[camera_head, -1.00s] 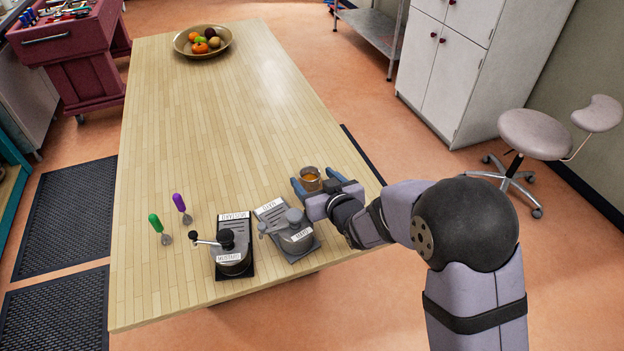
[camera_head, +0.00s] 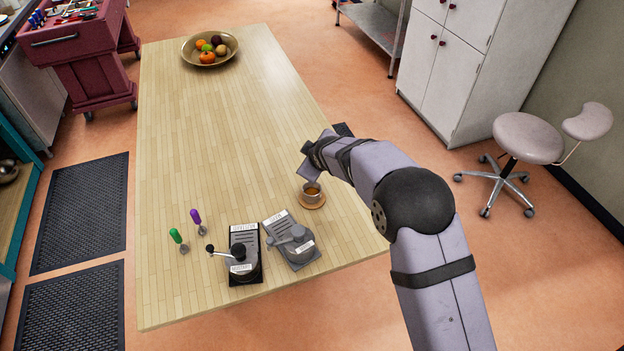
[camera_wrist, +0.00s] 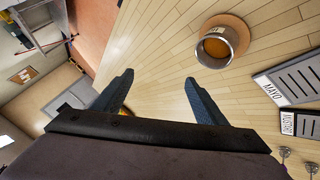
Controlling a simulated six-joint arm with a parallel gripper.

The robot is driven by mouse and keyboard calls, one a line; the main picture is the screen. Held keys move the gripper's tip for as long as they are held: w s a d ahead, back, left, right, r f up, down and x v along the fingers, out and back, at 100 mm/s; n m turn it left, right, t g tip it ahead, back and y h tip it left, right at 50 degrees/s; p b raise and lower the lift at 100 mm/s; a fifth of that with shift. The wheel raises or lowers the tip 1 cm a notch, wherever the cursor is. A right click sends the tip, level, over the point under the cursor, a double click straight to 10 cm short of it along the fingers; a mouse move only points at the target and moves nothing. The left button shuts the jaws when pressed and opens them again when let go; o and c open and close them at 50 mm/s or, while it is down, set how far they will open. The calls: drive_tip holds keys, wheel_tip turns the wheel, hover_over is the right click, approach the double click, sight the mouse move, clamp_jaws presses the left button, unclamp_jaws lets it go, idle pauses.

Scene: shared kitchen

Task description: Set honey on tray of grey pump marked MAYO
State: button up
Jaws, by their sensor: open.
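The honey is a small metal cup (camera_head: 312,192) with amber contents, upright on a round wooden coaster (camera_head: 318,205) near the table's right edge. The cup shows in the wrist view (camera_wrist: 216,47) at upper right, ahead and right of my fingers. The grey pump (camera_head: 298,247) stands left of and nearer than the cup; its slotted tray (camera_head: 281,225) looks bare. In the wrist view this tray (camera_wrist: 296,78) bears the label MAYO. My gripper (camera_wrist: 158,79) is open and empty, apart from the cup; in the head view my wrist hides its fingers.
A black pump (camera_head: 244,262) with its own slotted tray, marked MUSTARD in the wrist view, stands left of the grey one. Green (camera_head: 175,235) and purple (camera_head: 195,216) handled tools lie farther left. A fruit bowl (camera_head: 209,62) is at the far end. The middle of the table is clear.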

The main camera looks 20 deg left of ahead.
drive_tip(key=w+g+h, duration=0.1)
drive_tip(key=w+h, duration=0.1)
drive_tip(key=m+g+h+b, duration=0.2)
drive_tip(key=m+g+b, duration=0.1)
drive_tip(key=g+b, duration=0.15)
approach(310, 194)
drive_tip(key=shift+g, duration=0.45)
drive_tip(key=shift+w+a+f+p, duration=0.15)
drive_tip(key=shift+f+p, duration=0.55)
drive_tip(key=shift+f, duration=0.9)
drive_tip(key=shift+w+a+f+p, duration=0.1)
drive_tip(key=shift+w+f+p, duration=0.15)
drive_tip(key=shift+f+p, duration=0.9)
drive_tip(key=shift+f+b, duration=0.45)
drive_tip(key=c, duration=1.3)
drive_tip(key=shift+r, duration=0.15)
drive_tip(key=shift+r, duration=0.5)
wheel_tip(310, 194, up, 9)
drive_tip(key=p, duration=0.7)
